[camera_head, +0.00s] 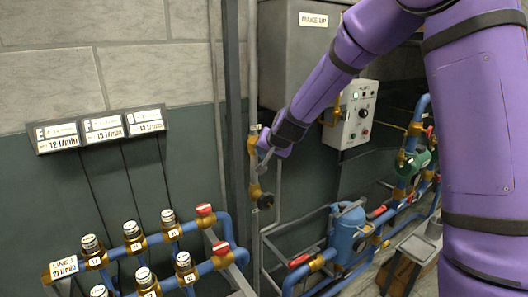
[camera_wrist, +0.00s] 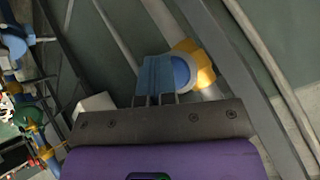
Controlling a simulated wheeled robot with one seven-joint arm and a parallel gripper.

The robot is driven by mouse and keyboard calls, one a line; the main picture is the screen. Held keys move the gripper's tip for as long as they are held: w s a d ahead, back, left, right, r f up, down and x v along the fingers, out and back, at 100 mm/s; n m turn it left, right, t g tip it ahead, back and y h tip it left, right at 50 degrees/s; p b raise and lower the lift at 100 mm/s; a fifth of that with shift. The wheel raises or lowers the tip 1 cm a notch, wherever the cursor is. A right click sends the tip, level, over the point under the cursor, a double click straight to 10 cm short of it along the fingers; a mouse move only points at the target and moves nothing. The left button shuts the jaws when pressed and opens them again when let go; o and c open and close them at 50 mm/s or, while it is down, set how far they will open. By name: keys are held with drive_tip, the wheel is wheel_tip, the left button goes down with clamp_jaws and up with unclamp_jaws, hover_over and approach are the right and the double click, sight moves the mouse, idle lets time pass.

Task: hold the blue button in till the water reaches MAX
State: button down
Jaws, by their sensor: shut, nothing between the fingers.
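My gripper (camera_wrist: 157,62) is shut, its two fingers side by side with nothing between them. In the wrist view its fingertips overlap the left edge of a round blue face in a yellow-brass body, which looks like the blue button (camera_wrist: 185,72). Whether they touch it or press it in, I cannot tell. In the head view my gripper (camera_head: 264,164) is at the upright brass fittings (camera_head: 253,140) below the grey MAKE-UP tank (camera_head: 295,60); the blue button cannot be made out there. No water level or MAX mark can be read.
A white control box (camera_head: 350,112) with knobs and lamps is right of my forearm. Blue pipes with brass valves and red handles (camera_head: 205,210) stand lower left. A blue vessel (camera_head: 347,230) stands lower right. A dark upright post (camera_head: 235,120) is close left of my gripper.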

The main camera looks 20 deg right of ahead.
drive_tip(key=shift+s, duration=0.1)
idle(0.4)
drive_tip(key=shift+s+d, duration=0.3)
drive_tip(key=shift+s, duration=0.5)
drive_tip(key=shift+s, duration=0.1)
drive_tip(key=shift+s+d, duration=0.25)
drive_tip(key=shift+s, duration=0.5)
drive_tip(key=shift+s+d, duration=0.3)
drive_tip(key=shift+s, duration=0.5)
drive_tip(key=shift+s+d, duration=0.25)
drive_tip(key=shift+s, duration=0.5)
drive_tip(key=s+d+r+n+g+h, duration=0.1)
drive_tip(key=s+r+n, duration=0.1)
drive_tip(key=s+r, duration=0.55)
drive_tip(key=s+d+r+n+g, duration=0.15)
drive_tip(key=s+r, duration=0.25)
drive_tip(key=s, duration=0.7)
drive_tip(key=s+d+r, duration=0.1)
drive_tip(key=s+d, duration=0.1)
drive_tip(key=s, duration=0.6)
drive_tip(key=s+d+r+n, duration=0.1)
drive_tip(key=s+d+r, duration=0.1)
drive_tip(key=s, duration=0.6)
drive_tip(key=shift+s+g+h, duration=0.4)
drive_tip(key=shift+g, duration=0.05)
